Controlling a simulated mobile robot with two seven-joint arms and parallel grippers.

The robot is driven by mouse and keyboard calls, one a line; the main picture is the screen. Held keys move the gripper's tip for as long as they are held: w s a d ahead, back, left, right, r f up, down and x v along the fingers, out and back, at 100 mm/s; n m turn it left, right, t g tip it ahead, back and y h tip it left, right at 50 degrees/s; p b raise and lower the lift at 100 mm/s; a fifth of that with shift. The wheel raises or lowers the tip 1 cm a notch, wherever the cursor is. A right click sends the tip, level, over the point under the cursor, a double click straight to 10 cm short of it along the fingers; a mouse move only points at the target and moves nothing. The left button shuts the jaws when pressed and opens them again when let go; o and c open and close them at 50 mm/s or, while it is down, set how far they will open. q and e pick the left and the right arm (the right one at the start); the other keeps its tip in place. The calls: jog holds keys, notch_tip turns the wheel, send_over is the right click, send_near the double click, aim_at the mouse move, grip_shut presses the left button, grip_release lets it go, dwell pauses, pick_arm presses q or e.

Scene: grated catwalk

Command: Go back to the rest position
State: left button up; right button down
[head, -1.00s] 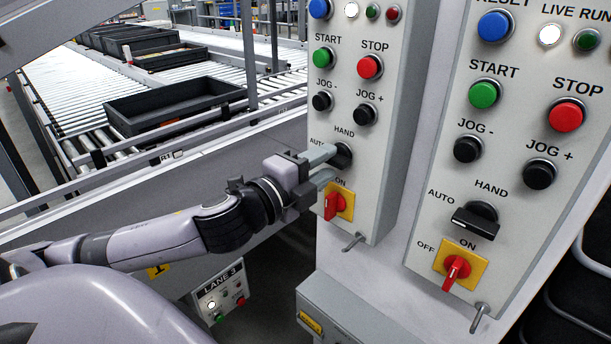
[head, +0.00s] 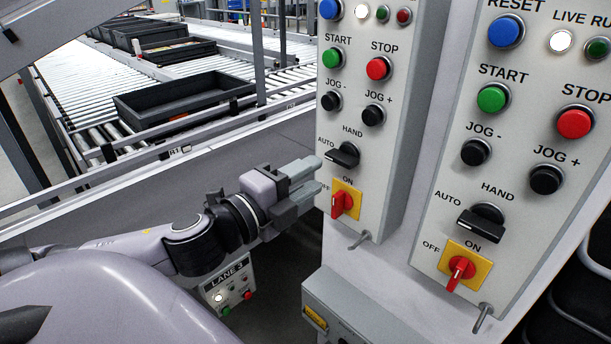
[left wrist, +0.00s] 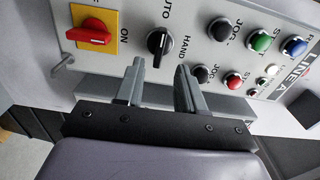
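My left gripper (head: 308,178) is in front of the left control panel (head: 402,150), to the left of its black AUTO/HAND selector knob (head: 343,155). It is apart from the knob, and nothing is between its fingers. In the left wrist view the two fingers (left wrist: 158,88) stand apart with a clear gap, and the selector knob (left wrist: 160,42) is beyond them. The knob's handle points toward AUTO in the head view. The red rotary switch (head: 341,203) on its yellow plate is just below and right of the gripper. My right gripper is not in view.
A second panel (head: 425,240) with similar buttons stands at right. A conveyor (head: 80,90) with black trays (head: 185,102) runs behind the arm at left. A small LANE 3 box (head: 230,285) hangs below the arm. A grey box (head: 350,310) juts out below the panels.

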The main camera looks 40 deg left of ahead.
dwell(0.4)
pick_arm(q)
jog(key=s+d+f+n+g, duration=0.25)
jog(key=f+n, duration=0.35)
jog(key=f, duration=0.8)
jog(key=s+d+f+n+g, duration=0.1)
jog(key=s+f+n+g, duration=0.4)
jog(key=f, duration=0.8)
jog(key=s+d+f+n, duration=0.4)
jog(key=d+f+n, duration=0.1)
jog(key=d+f, duration=0.1)
jog(key=shift+d+f+h, duration=0.25)
jog(key=shift+f+h, duration=0.05)
jog(key=shift+f, duration=0.6)
